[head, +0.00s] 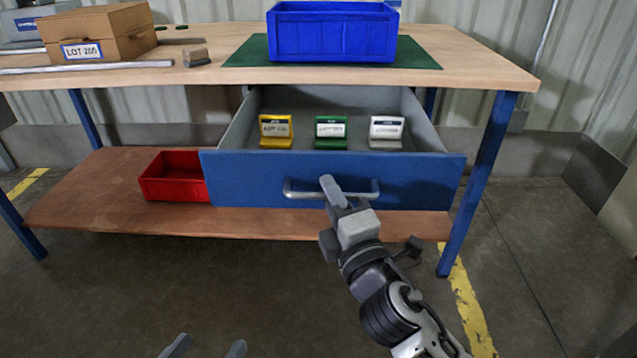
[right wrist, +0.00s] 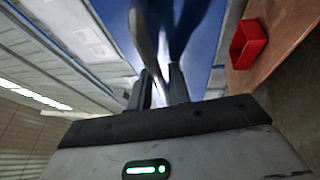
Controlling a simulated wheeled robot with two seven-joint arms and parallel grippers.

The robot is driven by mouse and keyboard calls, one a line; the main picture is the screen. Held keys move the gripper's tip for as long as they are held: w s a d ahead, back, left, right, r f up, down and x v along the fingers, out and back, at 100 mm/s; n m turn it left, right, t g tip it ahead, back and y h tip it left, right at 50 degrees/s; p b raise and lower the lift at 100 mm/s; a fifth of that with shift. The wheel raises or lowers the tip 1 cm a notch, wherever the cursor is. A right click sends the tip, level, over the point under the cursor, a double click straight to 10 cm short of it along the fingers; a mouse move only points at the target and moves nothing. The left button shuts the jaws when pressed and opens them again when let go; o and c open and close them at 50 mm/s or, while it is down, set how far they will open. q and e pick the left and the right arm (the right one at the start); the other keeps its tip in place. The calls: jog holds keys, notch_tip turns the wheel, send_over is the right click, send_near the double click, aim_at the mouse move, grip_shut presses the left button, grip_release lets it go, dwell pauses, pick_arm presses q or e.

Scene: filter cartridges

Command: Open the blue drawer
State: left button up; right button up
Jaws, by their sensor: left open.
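The blue drawer (head: 250,178) under the workbench is pulled well out, its grey inside showing. Inside stand a yellow holder (head: 275,131), a green one (head: 330,132) and a white one (head: 386,132), each with a label. My right gripper (head: 335,190) is at the middle of the drawer's grey bar handle (head: 298,193). In the right wrist view the handle (right wrist: 143,35) runs down between the two close fingers (right wrist: 161,88), which appear shut on it. My left gripper (head: 208,347) is open and empty at the bottom edge, low in front of the bench, away from the drawer.
On the bench top (head: 215,75) are a blue bin (head: 333,38) on a green mat (head: 250,52), a labelled cardboard box (head: 97,33) and a small block (head: 196,57). A red bin (head: 173,177) sits on the lower shelf (head: 85,205). The floor in front is clear.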

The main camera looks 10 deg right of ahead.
jog(key=shift+w, duration=0.2)
pick_arm(q)
jog(key=shift+f, duration=0.1)
pick_arm(e)
grip_shut()
pick_arm(q)
jog(key=shift+a+p, duration=0.1)
jog(key=shift+p, duration=0.2)
pick_arm(e)
jog(key=w, duration=0.3)
jog(key=shift+d, duration=0.4)
grip_release()
